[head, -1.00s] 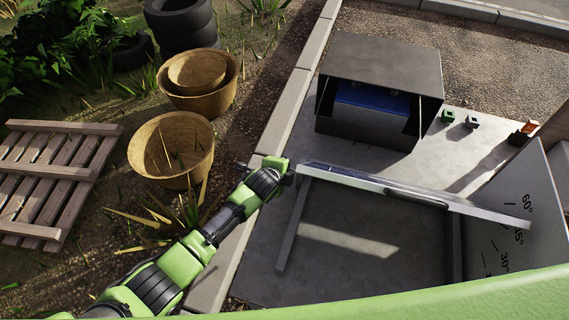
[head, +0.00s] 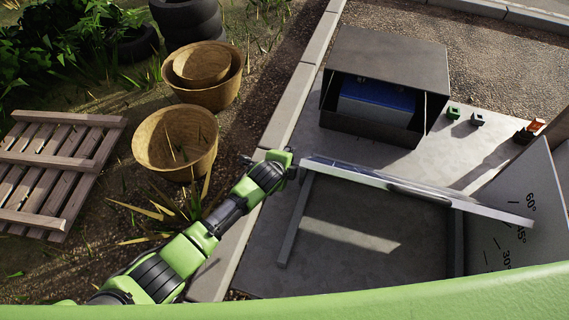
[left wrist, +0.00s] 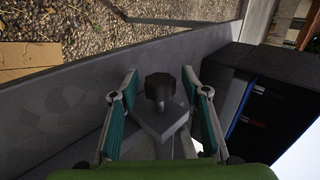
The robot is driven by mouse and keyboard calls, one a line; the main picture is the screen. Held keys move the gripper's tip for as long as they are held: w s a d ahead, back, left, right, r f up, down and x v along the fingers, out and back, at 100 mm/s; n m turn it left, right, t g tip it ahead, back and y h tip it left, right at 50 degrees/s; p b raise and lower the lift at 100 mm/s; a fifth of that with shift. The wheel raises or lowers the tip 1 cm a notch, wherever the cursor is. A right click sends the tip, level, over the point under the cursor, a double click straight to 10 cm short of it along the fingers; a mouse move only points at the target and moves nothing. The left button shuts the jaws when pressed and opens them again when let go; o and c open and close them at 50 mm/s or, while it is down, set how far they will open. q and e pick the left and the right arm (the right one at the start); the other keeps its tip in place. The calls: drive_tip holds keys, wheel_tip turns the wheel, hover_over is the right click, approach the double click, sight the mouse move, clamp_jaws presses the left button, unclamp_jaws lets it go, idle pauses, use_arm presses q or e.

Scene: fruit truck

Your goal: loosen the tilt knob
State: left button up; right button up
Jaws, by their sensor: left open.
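The tilt knob (left wrist: 159,88) is a black lobed knob on a grey bracket (left wrist: 163,122), seen in the left wrist view. My left gripper (left wrist: 160,76) is open, with one teal-padded finger on each side of the knob. Gaps show between the fingers and the knob. In the head view my left gripper (head: 297,168) is at the left end of the tilted panel (head: 400,188). The knob cannot be made out there. My right gripper is out of view.
A dark box (head: 385,60) with a blue unit (head: 377,100) stands behind the panel. An angle plate (head: 520,215) marked in degrees is at the right. A concrete kerb (head: 285,125), woven baskets (head: 175,140) and a wooden pallet (head: 62,165) lie to the left.

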use_arm(q)
drive_tip(key=v, duration=1.1)
drive_tip(key=shift+s+r, duration=0.2)
drive_tip(key=shift+s, duration=0.1)
drive_tip(key=shift+a, duration=0.1)
drive_tip(key=shift+c, duration=0.2)
